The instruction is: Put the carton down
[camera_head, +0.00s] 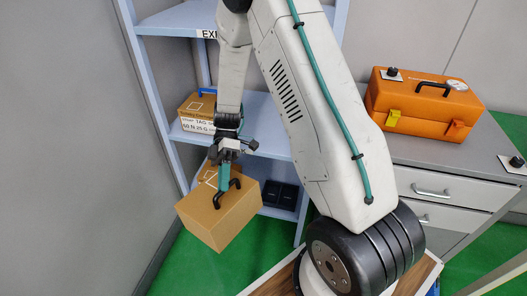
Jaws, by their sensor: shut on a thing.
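A brown cardboard carton (222,222) hangs in the air, slightly tilted, in front of the lower part of the shelf unit. It has a black handle on its top. My gripper (226,183) is above the carton and shut on it at the handle. The exact contact of the fingers is partly hidden. The green floor shows below the carton, and the carton appears clear of it.
A blue-grey shelf unit (262,115) stands behind, with another labelled carton (197,112) on its middle shelf and black bins (280,194) lower down. An orange toolbox (424,103) sits on the grey drawer cabinet (440,150) at right. Grey wall panels (85,130) stand close at left.

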